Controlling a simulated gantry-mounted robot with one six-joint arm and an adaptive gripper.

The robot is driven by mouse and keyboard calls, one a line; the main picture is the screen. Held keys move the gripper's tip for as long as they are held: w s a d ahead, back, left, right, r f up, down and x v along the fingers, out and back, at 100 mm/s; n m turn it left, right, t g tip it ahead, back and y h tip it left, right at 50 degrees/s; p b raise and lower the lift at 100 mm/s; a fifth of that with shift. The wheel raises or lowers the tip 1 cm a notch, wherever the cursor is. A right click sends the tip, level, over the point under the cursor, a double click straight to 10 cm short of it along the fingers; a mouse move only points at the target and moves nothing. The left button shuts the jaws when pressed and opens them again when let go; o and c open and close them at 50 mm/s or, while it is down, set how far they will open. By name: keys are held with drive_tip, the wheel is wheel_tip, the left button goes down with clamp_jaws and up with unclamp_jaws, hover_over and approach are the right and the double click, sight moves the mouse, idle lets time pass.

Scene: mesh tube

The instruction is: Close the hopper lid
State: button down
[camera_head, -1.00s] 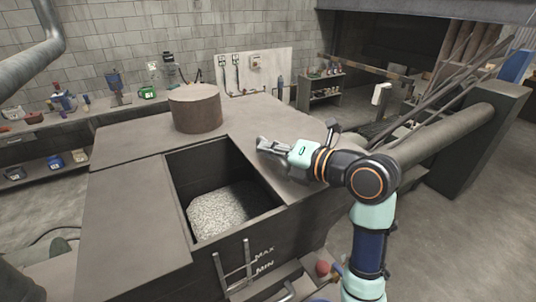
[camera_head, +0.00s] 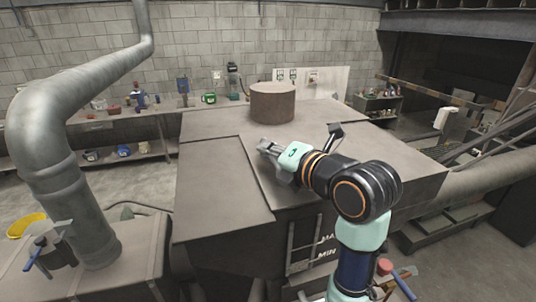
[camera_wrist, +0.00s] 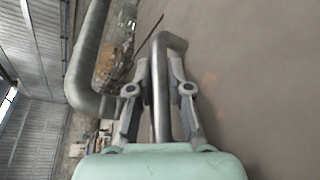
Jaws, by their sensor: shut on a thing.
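The hopper (camera_head: 225,250) is a large dark box with a flat brown top. Its lid (camera_head: 370,165) is a flat plate lying right of a left top panel (camera_head: 215,185), with a seam between them. No opening or granules show from here. My gripper (camera_head: 265,146) is over the lid near its left edge. In the wrist view, my gripper (camera_wrist: 161,72) is shut on a bent grey metal handle (camera_wrist: 161,110), its fingers on either side. The handle stands beside a flat brown surface. My gripper hides part of the seam and the handle in the head view.
A round brown cylinder (camera_head: 272,103) stands on the hopper's top at the back. A thick grey pipe (camera_head: 55,150) rises at the left. A bench (camera_head: 150,108) with tools lies along the back wall. A large pipe (camera_head: 480,185) runs at the right.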

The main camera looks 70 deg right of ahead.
drive_tip(key=shift+w+a, duration=0.15)
drive_tip(key=c, duration=1.4)
unclamp_jaws()
drive_tip(key=shift+w, duration=0.1)
drive_tip(key=shift+o, duration=0.2)
drive_tip(key=v, duration=1.2)
drive_tip(key=shift+r, duration=0.1)
